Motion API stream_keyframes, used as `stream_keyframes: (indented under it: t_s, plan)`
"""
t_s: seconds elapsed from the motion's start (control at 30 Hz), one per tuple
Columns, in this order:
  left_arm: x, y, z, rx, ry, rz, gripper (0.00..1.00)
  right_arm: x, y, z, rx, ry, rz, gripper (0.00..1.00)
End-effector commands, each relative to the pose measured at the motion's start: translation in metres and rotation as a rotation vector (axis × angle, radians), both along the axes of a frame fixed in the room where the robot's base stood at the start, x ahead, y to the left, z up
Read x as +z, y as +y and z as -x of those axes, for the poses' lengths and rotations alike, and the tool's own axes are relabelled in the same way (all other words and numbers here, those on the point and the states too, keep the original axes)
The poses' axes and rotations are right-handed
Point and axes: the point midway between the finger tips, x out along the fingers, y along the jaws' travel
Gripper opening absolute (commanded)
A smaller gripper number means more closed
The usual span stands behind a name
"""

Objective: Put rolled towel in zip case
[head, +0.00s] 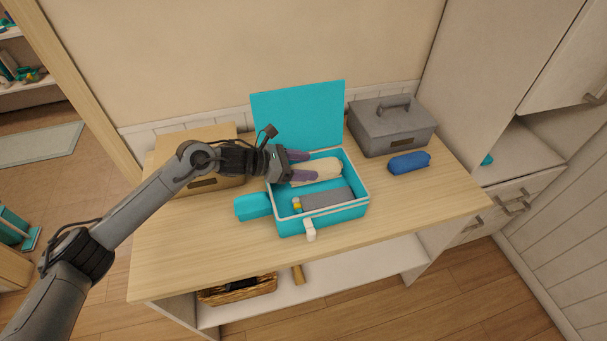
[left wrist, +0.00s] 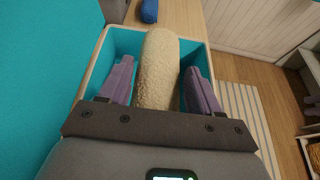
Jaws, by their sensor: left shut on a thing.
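The open turquoise zip case (head: 322,223) stands in the middle of the tabletop with its lid (head: 298,115) raised at the back. A cream, fuzzy rolled towel (head: 325,168) is in the rear part of the case; whether it rests on the bottom is hidden. My left gripper (head: 304,166) reaches in from the left, shut on the towel's near end. In the left wrist view the towel (left wrist: 160,65) runs lengthwise between the two purple fingers (left wrist: 160,85), inside the case walls. My right gripper is not in view.
A grey roll (head: 328,198) and a small yellow item (head: 297,204) lie in the case's front part. A turquoise block (head: 252,206) sits left of the case. A grey lidded box (head: 391,128) and a blue roll (head: 409,163) stand right; a tan box (head: 213,182) is behind my arm.

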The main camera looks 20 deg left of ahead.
Motion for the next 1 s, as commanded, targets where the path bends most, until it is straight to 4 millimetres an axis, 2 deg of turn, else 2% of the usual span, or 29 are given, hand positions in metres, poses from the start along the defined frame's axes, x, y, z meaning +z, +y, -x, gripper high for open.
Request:
stream_keyframes:
  t_s: [0.3, 0.63, 1.0]
  plan:
    - [-0.035, -0.001, 0.0, 0.0, 0.001, 0.003, 0.31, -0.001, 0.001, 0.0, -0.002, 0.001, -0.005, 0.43]
    - [-0.038, -0.001, 0.0, 0.0, -0.001, 0.001, 0.31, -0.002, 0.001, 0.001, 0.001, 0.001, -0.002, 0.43]
    - [-0.047, -0.001, 0.0, 0.0, -0.001, 0.0, 0.31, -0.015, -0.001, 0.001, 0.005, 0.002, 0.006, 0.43]
